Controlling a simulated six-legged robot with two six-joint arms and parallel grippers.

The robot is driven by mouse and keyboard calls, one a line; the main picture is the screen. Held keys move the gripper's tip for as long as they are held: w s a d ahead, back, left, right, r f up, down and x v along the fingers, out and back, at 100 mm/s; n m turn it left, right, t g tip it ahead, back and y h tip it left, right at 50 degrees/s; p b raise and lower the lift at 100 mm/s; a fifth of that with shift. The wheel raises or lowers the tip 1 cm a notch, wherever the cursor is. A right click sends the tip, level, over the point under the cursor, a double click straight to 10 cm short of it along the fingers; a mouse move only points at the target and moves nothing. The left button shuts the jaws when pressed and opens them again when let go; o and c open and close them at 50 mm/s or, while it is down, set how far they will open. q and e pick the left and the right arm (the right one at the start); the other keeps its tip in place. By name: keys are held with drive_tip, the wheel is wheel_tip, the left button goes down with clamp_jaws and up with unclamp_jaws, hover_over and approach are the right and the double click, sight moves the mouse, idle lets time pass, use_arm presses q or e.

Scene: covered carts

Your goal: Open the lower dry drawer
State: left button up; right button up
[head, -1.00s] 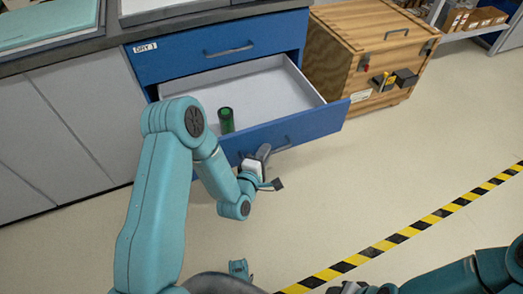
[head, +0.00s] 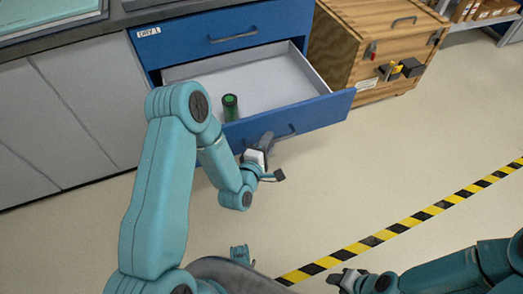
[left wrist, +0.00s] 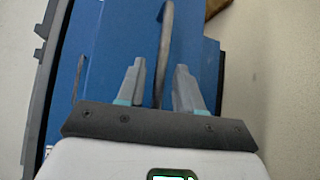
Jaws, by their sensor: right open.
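The lower blue drawer (head: 325,109) is pulled out under a shut upper drawer (head: 200,45) labelled DRY 1. Its grey interior shows, and a dark green cylinder (head: 230,107) stands inside near the front left. My left gripper (head: 266,146) is at the lower drawer's front, by its grey handle (head: 285,132). In the left wrist view, my left gripper's fingers (left wrist: 160,75) are apart, with the handle (left wrist: 167,35) running between them in the picture; I cannot tell whether they touch it. My right gripper (head: 342,279) is open and empty low over the floor, away from the drawers.
A wooden crate (head: 345,62) with latches stands right of the drawers. Grey cabinet doors (head: 80,100) are on the left, under a dark worktop (head: 80,45). Yellow-black tape (head: 400,226) crosses the clear floor (head: 400,150).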

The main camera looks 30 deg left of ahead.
use_arm(q)
drive_tip(key=s+r+p, duration=0.1)
drive_tip(key=s+p, duration=0.2)
drive_tip(key=s, duration=0.8)
drive_tip(key=shift+d+r, duration=0.35)
